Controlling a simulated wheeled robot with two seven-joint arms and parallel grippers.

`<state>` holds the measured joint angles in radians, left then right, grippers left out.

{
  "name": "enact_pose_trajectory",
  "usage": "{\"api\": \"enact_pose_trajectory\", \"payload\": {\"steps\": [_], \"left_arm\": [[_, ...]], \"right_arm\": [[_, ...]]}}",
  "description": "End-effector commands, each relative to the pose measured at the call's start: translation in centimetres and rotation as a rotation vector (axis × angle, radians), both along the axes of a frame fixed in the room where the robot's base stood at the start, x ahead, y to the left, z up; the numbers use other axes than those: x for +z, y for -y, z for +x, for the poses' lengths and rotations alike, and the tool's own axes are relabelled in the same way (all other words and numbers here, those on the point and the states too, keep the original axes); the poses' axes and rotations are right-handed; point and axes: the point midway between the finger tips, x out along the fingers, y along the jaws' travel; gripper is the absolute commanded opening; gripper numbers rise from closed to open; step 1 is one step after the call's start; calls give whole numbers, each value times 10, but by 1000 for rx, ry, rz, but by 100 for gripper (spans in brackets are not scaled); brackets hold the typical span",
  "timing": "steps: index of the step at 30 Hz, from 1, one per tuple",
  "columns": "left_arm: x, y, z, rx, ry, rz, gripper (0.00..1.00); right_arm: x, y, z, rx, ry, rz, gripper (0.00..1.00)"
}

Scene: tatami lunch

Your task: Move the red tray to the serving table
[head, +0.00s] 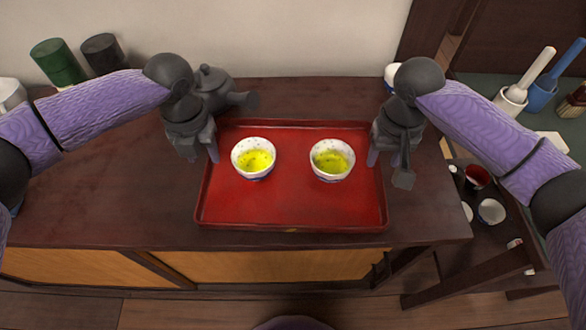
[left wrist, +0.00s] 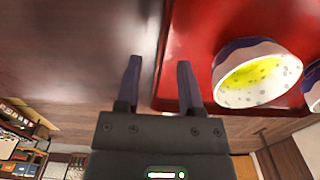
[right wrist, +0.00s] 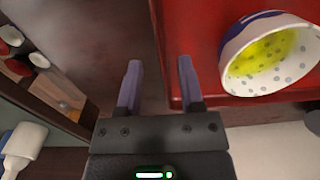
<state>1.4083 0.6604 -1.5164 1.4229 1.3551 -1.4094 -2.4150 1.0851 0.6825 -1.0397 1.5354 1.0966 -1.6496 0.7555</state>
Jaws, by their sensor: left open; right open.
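The red tray (head: 290,205) lies flat on a dark wooden cabinet top. It carries two white speckled bowls of green tea, a left one (head: 254,158) and a right one (head: 332,160). My left gripper (head: 205,155) is open at the tray's left rim; in the left wrist view (left wrist: 160,80) that rim shows between its fingers. My right gripper (head: 387,160) is open at the tray's right rim; in the right wrist view (right wrist: 158,75) the rim shows between its fingers. Neither is closed on the tray. I cannot tell which surface is the serving table.
A dark teapot (head: 212,85) stands behind the tray's left corner, close to my left gripper. Green (head: 57,62) and black (head: 103,53) canisters stand at the back left. Cups (head: 490,210) sit on a lower shelf at right. The cabinet top (head: 110,190) left of the tray is clear.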

Motion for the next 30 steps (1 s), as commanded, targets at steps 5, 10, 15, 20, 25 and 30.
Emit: {"api": "enact_pose_trajectory", "payload": {"steps": [5,10,15,20,25,30], "left_arm": [[-24,0,0,-1,-2,0,49],[-31,0,0,0,0,0,49],[-32,0,0,0,0,0,49],[-32,0,0,0,0,0,29],[-31,0,0,0,0,0,0],[-31,0,0,0,0,0,0]], "right_arm": [[-23,0,0,1,-2,0,49],[-31,0,0,1,0,-1,49],[-32,0,0,1,1,0,49],[-31,0,0,1,1,0,29],[-31,0,0,1,1,0,0],[-31,0,0,1,1,0,0]]}}
